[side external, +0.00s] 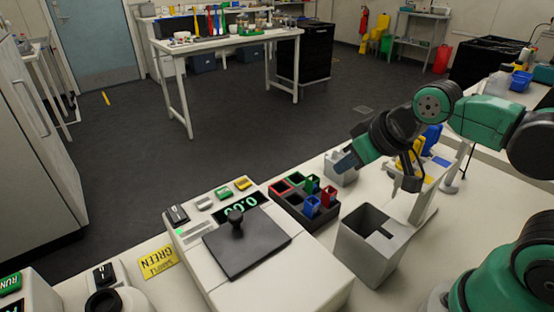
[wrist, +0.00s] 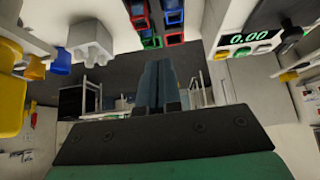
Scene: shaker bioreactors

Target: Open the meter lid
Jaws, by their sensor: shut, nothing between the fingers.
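The meter (side external: 212,258) is a white box on the bench in the lower middle of the side view, with a lit display reading 0.00. Its lid (side external: 262,252) is a dark square plate with a black knob (side external: 236,222) standing up from it, and it lies flat on the meter. The meter's display also shows at the upper right of the wrist view (wrist: 245,37). My gripper (side external: 346,160) is up and to the right of the lid, well apart from it. Its fingers (wrist: 155,70) are together with nothing between them.
A dark rack (side external: 300,215) with red, green and blue cuvette-like pieces stands just right of the meter. A grey open bin (side external: 368,240) is beside it, and a small white block (side external: 341,170) is behind. A yellow label (side external: 157,261) lies left of the meter.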

